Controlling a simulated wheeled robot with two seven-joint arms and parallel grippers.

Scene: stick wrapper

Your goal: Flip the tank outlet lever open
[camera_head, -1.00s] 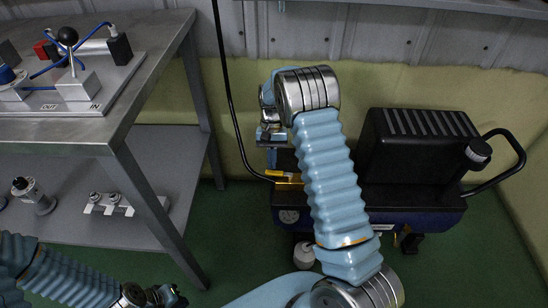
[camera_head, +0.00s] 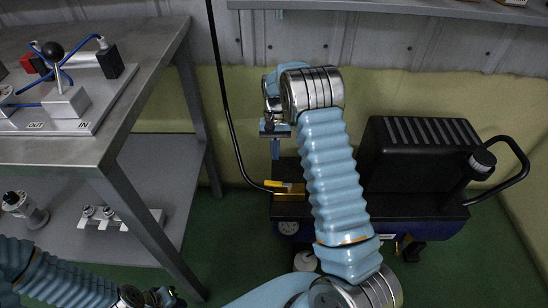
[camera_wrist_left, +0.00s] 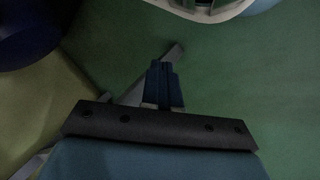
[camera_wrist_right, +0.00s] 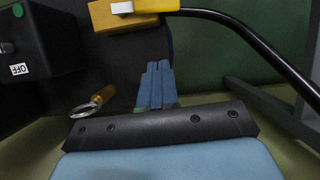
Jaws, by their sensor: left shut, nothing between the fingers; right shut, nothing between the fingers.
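The tank outlet valve is a brass block (camera_head: 291,191) with a yellow lever (camera_head: 274,184), on the left end of the compressor. In the right wrist view the brass block (camera_wrist_right: 112,18) and yellow lever (camera_wrist_right: 168,4) are at the top edge, beyond the fingertips, with a pale tip on the block. My right gripper (camera_head: 275,155) points down above the valve, apart from it. Its fingers (camera_wrist_right: 158,65) are shut and empty. My left gripper (camera_head: 172,298) is low at the left, far from the valve. In the left wrist view its fingers (camera_wrist_left: 162,66) are shut and empty over the floor.
The compressor has a black housing (camera_head: 420,145) and a black handle (camera_head: 522,165). A black hose (camera_head: 226,105) runs down to the valve. A brass pull-ring fitting (camera_wrist_right: 94,103) shows in the right wrist view. A metal bench (camera_head: 135,110) stands left. Green floor lies between.

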